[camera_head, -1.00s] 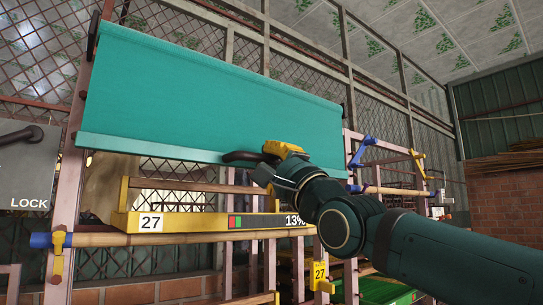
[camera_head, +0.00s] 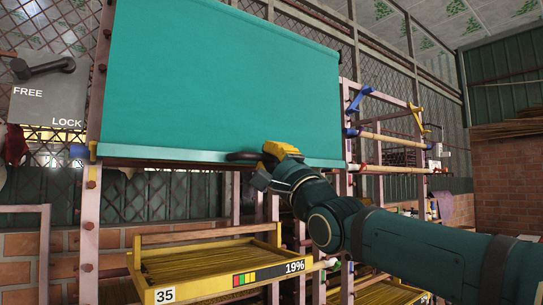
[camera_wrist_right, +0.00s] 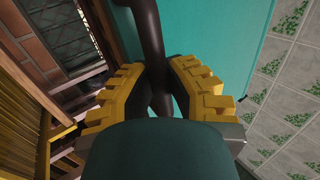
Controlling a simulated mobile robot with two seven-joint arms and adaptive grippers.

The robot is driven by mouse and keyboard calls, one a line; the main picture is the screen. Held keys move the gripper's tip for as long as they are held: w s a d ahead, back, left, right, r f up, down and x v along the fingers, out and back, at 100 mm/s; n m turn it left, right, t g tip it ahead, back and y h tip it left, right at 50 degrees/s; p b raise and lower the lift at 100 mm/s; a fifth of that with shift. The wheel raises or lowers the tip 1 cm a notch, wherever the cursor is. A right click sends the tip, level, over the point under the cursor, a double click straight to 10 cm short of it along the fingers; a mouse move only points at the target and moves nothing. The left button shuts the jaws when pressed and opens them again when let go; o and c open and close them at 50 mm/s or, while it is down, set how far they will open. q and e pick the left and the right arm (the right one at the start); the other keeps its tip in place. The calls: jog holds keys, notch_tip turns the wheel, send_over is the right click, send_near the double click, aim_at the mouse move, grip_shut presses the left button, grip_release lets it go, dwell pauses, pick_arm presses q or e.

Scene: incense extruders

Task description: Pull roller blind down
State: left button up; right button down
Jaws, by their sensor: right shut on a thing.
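The roller blind (camera_head: 220,85) is a green sheet hanging across the rack, with a straight bottom bar (camera_head: 165,154). A dark curved handle (camera_head: 240,156) is on the bar, right of its middle. My right gripper (camera_head: 264,163), with yellow fingers, is shut on the handle at its right part. In the right wrist view, the dark handle (camera_wrist_right: 150,40) runs between the two yellow fingers, with the green sheet behind it. My left gripper is in neither view.
A grey panel (camera_head: 35,103) marked FREE and LOCK has a dark lever at the left. Below the blind is a yellow tray (camera_head: 205,239) labelled 35 and 19%. Rack posts (camera_head: 91,220) stand beside the blind. Rods and coloured hooks (camera_head: 360,98) are at the right.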

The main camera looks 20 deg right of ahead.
jog(key=c, duration=0.9)
grip_release()
jog(key=shift+c, duration=0.2)
jog(key=v, duration=1.2)
